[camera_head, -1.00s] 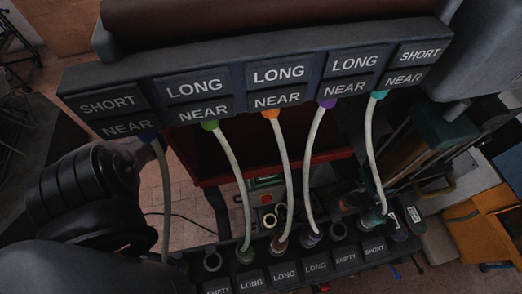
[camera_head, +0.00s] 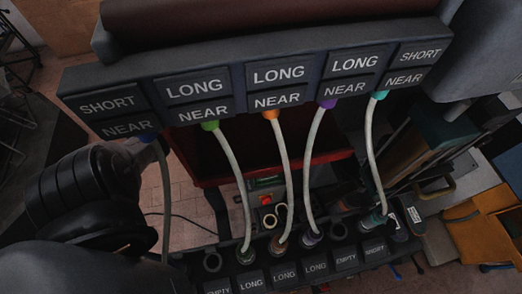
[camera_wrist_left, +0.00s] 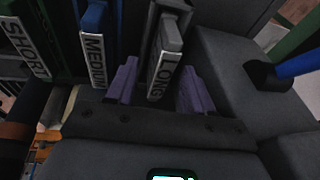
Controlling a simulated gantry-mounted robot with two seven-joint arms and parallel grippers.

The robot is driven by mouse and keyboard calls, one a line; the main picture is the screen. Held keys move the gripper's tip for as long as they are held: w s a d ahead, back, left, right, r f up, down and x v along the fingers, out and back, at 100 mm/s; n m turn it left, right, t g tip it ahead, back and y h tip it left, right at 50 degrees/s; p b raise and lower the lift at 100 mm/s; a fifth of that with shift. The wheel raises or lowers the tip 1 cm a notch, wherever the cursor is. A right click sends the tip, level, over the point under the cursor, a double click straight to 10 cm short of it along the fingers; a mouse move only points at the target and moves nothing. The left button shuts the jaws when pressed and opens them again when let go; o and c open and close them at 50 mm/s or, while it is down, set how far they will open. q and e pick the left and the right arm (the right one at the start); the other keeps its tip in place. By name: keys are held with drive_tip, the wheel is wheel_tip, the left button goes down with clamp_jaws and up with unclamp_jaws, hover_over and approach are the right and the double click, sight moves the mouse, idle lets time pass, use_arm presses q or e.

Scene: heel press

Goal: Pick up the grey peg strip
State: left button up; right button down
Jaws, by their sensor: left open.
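The grey peg strip (camera_wrist_left: 166,62), labelled LONG, stands in a dark slot in the left wrist view. My left gripper (camera_wrist_left: 160,88) is open, with one purple finger on each side of the strip's labelled end. Gaps show between the strip and both fingers; I cannot tell whether either one touches it. In the head view only my black left arm shows at the left; its fingers and the strip are hidden there. My right gripper is not in view.
A blue MEDIUM strip (camera_wrist_left: 95,45) and a green SHORT strip (camera_wrist_left: 28,45) stand left of the grey one. A blue-ended rod (camera_wrist_left: 296,65) is at the right. In the head view, several cables hang from the labelled upper panel (camera_head: 240,85) to a lower socket row (camera_head: 300,272).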

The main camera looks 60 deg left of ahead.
use_arm(q)
clamp_jaws()
idle(0.3)
drive_tip(key=shift+r, duration=0.1)
